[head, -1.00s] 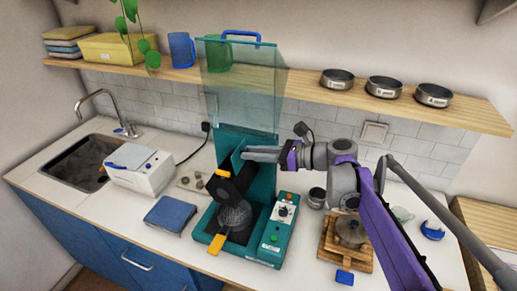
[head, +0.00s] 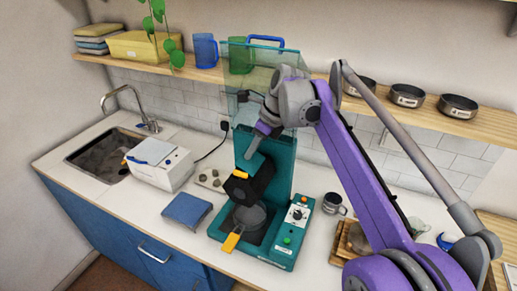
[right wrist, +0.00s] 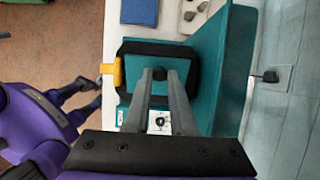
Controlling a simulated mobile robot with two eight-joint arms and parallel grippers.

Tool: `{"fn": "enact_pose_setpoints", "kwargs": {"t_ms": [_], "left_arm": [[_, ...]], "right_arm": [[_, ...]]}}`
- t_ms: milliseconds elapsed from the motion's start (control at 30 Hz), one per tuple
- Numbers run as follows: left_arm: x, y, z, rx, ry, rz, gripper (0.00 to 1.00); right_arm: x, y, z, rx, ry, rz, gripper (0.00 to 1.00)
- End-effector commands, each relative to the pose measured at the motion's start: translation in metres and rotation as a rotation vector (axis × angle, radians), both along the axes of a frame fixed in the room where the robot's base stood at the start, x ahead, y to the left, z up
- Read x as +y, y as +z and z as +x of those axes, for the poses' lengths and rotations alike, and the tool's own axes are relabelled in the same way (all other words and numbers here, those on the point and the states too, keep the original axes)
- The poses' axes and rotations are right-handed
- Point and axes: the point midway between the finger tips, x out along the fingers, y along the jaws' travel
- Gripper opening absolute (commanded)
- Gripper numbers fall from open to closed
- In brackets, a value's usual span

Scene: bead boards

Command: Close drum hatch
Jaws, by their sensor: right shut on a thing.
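The teal drum machine (head: 268,248) stands on the counter. Its black hatch piece (head: 264,182) with an orange tab (head: 240,174) is tilted up above the grey drum (head: 248,216). In the right wrist view the hatch appears as a black-edged teal panel (right wrist: 138,67) with a dark knob (right wrist: 160,73). My right gripper (head: 251,154) is above the hatch, its fingers shut on the knob. Fingertip contact is partly hidden in the head view. Purple and dark parts at the left of the right wrist view look like mine; no left gripper can be made out in the head view.
A clear raised guard (head: 262,62) stands above the machine by the shelf. An orange handle (head: 231,242) juts out in front of the drum. A blue pad (head: 187,210) and white box (head: 158,164) lie to the left. A metal cup (head: 333,203) stands right.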

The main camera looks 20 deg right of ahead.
Motion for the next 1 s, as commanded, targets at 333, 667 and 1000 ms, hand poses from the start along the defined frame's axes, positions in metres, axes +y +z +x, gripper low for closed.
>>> {"fn": "enact_pose_setpoints", "kwargs": {"t_ms": [333,667,1000], "left_arm": [[0.000,0.004,0.003,-0.005,0.000,0.000,0.50],[0.000,0.005,0.003,-0.006,0.000,0.000,0.50],[0.000,0.005,0.003,-0.006,0.000,0.000,0.50]], "right_arm": [[0.011,-0.009,0.013,0.219,0.004,-0.187,0.00],[0.015,-0.016,0.017,0.336,0.002,-0.285,0.00],[0.015,-0.018,0.017,0.368,0.000,-0.310,0.00]]}}
